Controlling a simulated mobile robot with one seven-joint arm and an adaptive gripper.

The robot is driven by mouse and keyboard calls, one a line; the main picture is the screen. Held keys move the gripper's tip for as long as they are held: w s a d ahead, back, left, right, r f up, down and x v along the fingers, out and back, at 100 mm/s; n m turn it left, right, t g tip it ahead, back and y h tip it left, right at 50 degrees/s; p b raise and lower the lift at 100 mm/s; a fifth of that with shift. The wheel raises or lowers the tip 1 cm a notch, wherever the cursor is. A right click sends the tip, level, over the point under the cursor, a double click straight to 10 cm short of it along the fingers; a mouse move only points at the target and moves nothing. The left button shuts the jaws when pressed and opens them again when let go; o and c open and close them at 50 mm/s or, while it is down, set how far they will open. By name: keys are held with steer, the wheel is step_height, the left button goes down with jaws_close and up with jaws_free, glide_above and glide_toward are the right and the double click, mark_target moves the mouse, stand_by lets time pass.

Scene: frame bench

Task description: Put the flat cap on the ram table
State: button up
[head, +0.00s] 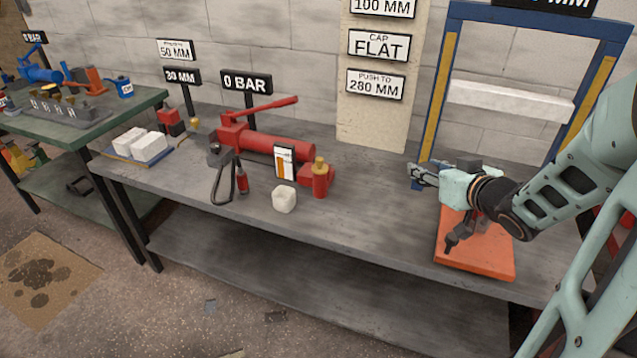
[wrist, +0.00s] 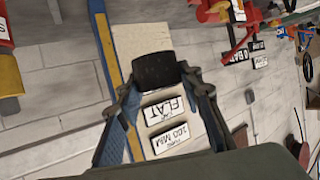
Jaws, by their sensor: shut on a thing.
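My gripper (wrist: 158,88) is shut on a dark grey ribbed piece, which looks like the flat cap (wrist: 153,68), held between its fingertips in the wrist view. In the head view my gripper (head: 424,174) points left, above the bench, near the left post of the blue press frame (head: 445,88). The held cap is hard to make out there. An orange plate (head: 488,262), seemingly the ram table, lies at the frame's foot, below my wrist. A dark fitting (head: 453,243) shows over the plate; my arm hides part of that area.
A sign (head: 378,46) on the wall board reads cap flat. A white beam (head: 510,101) crosses the frame.

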steer(key=s+d+f+n+y+b, duration=0.1)
steer(key=s+f+b, duration=0.1)
steer(key=f+b, duration=0.15)
steer(key=s+d+f+y+b, duration=0.1)
steer(key=s+f+b, duration=0.15)
steer(key=f, duration=0.25)
steer(key=b, duration=0.7)
glide_above(379, 229)
steer(key=shift+g, duration=0.3)
steer(key=f, duration=0.9)
steer(key=shift+s+d+f, duration=0.25)
steer(key=shift+s, duration=0.05)
steer(key=shift+w+a+f+h, duration=0.1)
steer(key=shift+a+f+h, duration=0.05)
steer(key=shift+f+h, duration=0.15)
steer(key=shift+w+a+f+b, duration=0.15)
steer(key=shift+f+b, duration=0.8)
steer(key=shift+f, duration=0.65)
steer(key=shift+f, duration=0.2)
steer(key=o, duration=1.2)
steer(key=shift+o, duration=0.2)
steer(key=shift+r, duration=0.15)
